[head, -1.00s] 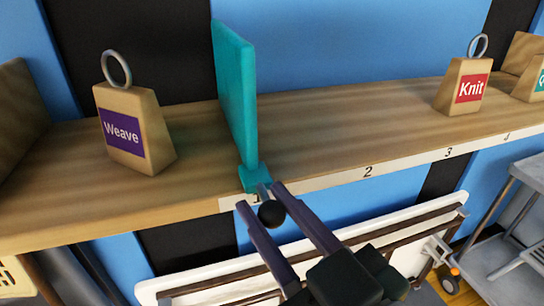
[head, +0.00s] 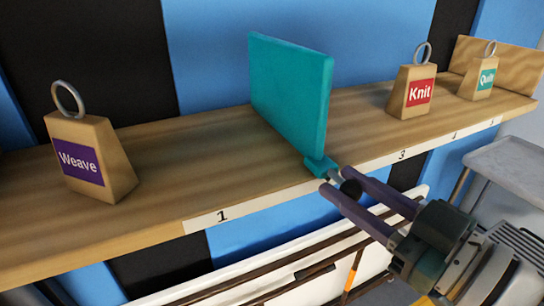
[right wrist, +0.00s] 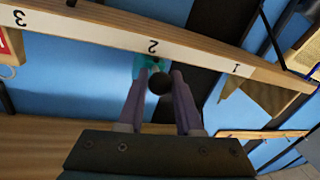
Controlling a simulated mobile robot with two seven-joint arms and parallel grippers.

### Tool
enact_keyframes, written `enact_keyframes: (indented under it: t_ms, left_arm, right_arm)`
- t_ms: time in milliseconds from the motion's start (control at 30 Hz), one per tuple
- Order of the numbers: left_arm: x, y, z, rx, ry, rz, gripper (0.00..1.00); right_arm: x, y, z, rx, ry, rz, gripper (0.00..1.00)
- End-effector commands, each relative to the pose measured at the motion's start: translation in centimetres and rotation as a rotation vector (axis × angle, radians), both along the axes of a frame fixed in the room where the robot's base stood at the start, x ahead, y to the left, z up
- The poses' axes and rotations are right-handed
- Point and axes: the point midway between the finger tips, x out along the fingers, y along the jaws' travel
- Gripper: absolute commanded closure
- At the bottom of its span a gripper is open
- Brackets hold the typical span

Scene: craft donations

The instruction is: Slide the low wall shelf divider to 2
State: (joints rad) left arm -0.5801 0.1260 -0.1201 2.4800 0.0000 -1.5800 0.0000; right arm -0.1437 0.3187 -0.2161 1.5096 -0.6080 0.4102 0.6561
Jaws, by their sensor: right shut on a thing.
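The teal divider (head: 292,95) stands upright on the wooden wall shelf (head: 190,150), between the "Weave" and "Knit" blocks. Its foot overlaps the front edge, and a dark ball knob (head: 350,187) sticks out in front. My right gripper (head: 338,181) is shut on the knob, one finger on each side. In the right wrist view the knob (right wrist: 160,83) sits between the fingers, and the teal foot (right wrist: 146,64) is right by the number 2 (right wrist: 152,46) on the edge strip. In the head view the 2 is hidden at the foot and gripper. My left gripper is not in view.
The "Weave" block (head: 92,160) stands left on the shelf, with the "Knit" block (head: 412,92) and "Quilt" block (head: 478,84) to the right. Bare shelf lies on both sides of the divider. A grey cart (head: 505,170) stands at the lower right.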

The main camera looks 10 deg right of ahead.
Motion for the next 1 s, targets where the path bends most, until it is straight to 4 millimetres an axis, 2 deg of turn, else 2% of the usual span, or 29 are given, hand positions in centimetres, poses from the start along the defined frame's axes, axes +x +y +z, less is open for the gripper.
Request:
enact_keyframes:
  t_ms: [133, 400, 433, 600, 700, 1000]
  left_arm:
    - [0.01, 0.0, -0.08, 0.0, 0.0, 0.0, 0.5]
    - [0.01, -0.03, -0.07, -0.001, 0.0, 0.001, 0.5]
    - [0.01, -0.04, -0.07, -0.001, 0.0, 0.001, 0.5]
    - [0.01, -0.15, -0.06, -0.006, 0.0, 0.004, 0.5]
    - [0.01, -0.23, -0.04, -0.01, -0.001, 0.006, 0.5]
    - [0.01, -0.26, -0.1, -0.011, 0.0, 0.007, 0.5]
  right_arm:
    - [0.23, -0.91, -0.09, 0.001, 0.002, 0.003, 1.0]
    - [0.23, -0.88, -0.05, 0.003, 0.002, 0.003, 1.0]
    - [0.22, -0.87, -0.05, 0.003, 0.002, 0.003, 0.63]
    - [0.23, -0.86, -0.03, 0.002, 0.002, 0.003, 0.44]
    - [0.24, -0.86, -0.01, 0.003, 0.001, 0.002, 0.36]
    - [-0.16, -1.1, -0.08, 0.002, 0.003, 0.002, 0.36]
